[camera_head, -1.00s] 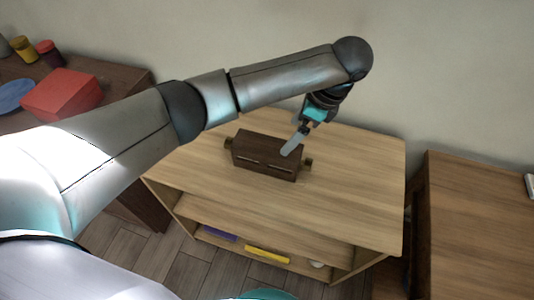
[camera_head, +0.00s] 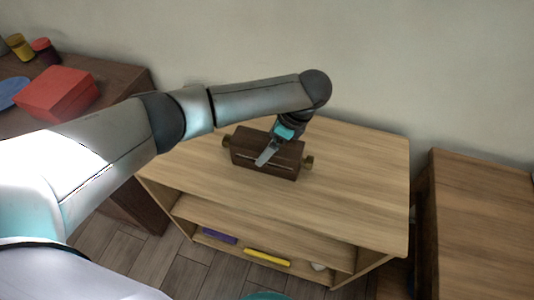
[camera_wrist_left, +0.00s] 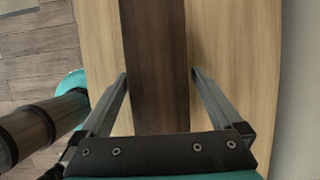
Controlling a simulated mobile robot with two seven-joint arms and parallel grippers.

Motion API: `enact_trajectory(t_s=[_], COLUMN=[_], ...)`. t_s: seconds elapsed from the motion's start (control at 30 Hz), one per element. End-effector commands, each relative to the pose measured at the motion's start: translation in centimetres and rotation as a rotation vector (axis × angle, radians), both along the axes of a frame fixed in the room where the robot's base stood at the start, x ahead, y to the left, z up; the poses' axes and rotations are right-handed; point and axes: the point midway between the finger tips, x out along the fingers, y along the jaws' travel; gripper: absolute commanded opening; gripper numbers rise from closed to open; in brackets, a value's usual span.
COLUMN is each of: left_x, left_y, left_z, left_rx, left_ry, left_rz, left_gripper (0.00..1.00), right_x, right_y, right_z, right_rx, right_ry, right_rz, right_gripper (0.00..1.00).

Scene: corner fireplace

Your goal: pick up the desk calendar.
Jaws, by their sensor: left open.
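The desk calendar (camera_head: 247,143) looks like a dark brown wooden block with a brass knob at each end. It lies on the light wooden shelf unit's top. My left gripper (camera_head: 266,157) is over the middle of it, pointing down, and hides part of it. In the left wrist view the calendar (camera_wrist_left: 156,50) runs as a dark band between the two open fingers of my left gripper (camera_wrist_left: 159,74). I cannot tell how far down the fingers reach. My right gripper is not in view.
The shelf unit top (camera_head: 350,190) is clear around the calendar. Its lower shelf holds a purple item (camera_head: 220,236) and a yellow one (camera_head: 267,257). A dark table on the left bears a red box (camera_head: 58,93). A brown cabinet (camera_head: 470,220) stands at right, with the wall behind.

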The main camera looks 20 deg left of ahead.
Motion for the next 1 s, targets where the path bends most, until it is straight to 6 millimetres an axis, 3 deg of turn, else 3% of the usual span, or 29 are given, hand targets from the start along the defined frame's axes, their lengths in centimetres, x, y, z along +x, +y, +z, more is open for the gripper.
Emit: enact_trajectory(t_s=[0.2,0.5,1.0], left_x=[-0.2,-0.1,-0.1], left_y=[1.4,1.6,1.6], left_z=[-3.0,-3.2,-3.2], left_rx=[0.001,0.0,0.0], left_ry=[0.002,0.0,0.0], left_rz=[0.001,0.0,0.0], left_gripper=[1.0,1.0,0.44], right_x=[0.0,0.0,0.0], right_y=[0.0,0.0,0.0], right_z=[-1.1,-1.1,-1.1], right_rx=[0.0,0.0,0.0], right_ry=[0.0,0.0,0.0], right_rz=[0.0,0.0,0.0], right_gripper=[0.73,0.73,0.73])
